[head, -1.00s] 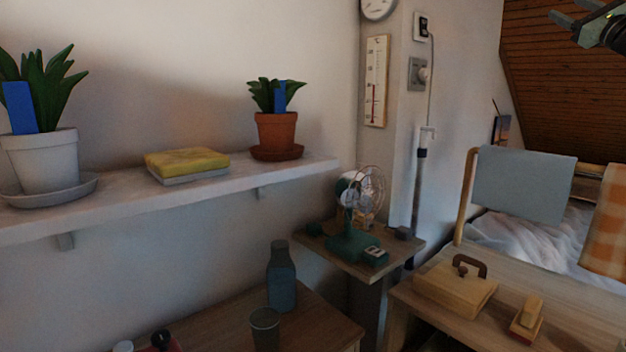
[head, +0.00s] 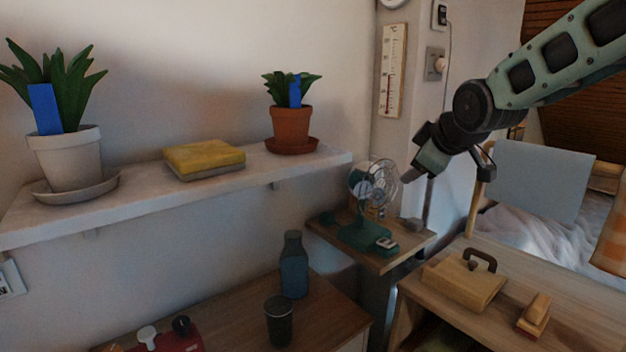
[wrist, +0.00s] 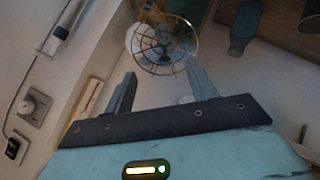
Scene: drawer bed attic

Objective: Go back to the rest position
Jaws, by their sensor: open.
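My gripper (head: 412,180) is in the right half of the head view, in the air above the small table with the fan. Its arm reaches in from the upper right. In the wrist view my gripper (wrist: 160,92) shows two fingers spread apart with nothing between them. The green desk fan (head: 368,205) stands below and left of my gripper in the head view. In the wrist view the fan (wrist: 162,45) lies beyond the fingertips.
A blue bottle (head: 293,265) and a dark cup (head: 279,322) stand on the cabinet below. A thermometer (head: 392,70) hangs on the wall.

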